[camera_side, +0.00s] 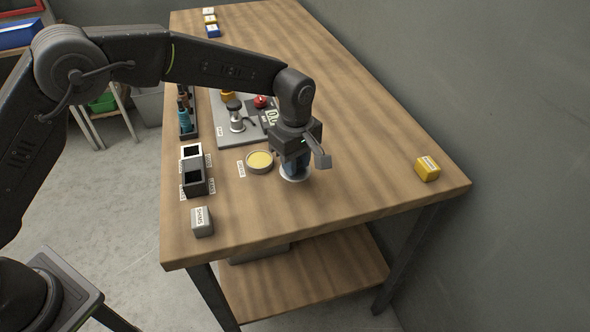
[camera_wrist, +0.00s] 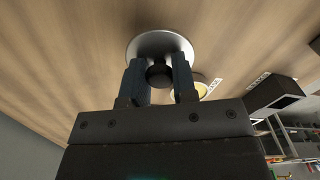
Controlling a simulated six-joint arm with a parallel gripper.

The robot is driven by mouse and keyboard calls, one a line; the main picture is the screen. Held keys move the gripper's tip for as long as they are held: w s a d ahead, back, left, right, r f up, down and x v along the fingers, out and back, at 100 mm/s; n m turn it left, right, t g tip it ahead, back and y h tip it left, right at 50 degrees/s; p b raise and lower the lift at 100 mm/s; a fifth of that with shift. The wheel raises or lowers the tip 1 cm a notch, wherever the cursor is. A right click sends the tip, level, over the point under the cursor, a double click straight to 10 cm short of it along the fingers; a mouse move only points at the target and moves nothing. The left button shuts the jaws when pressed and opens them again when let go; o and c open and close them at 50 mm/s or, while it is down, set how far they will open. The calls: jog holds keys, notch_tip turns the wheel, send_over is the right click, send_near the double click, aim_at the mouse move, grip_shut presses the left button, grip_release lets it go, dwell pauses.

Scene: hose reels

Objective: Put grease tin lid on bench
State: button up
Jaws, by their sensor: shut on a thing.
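The grease tin lid (camera_side: 294,176) is a pale round disc with a dark knob (camera_wrist: 159,75) on its middle. In the wrist view the lid (camera_wrist: 146,45) is just beyond my fingertips. My gripper (camera_side: 297,165) points down at the bench (camera_side: 345,185), with its blue fingers (camera_wrist: 160,82) on either side of the knob, shut on it. The lid is at or very near the bench top; I cannot tell whether it touches. The open grease tin (camera_side: 259,162), with yellow grease inside, stands just left of the lid and shows partly behind a finger in the wrist view (camera_wrist: 201,89).
Dark bins (camera_side: 194,178) and a grey box (camera_side: 202,222) stand along the bench's left edge. A grey board (camera_side: 230,130) with fittings lies behind the tin. A yellow box (camera_side: 427,168) stands at the right edge. The bench between lid and yellow box is clear.

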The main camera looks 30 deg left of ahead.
jog(key=shift+f, duration=1.55)
jog(key=shift+f, duration=0.2)
jog(key=o, duration=0.9)
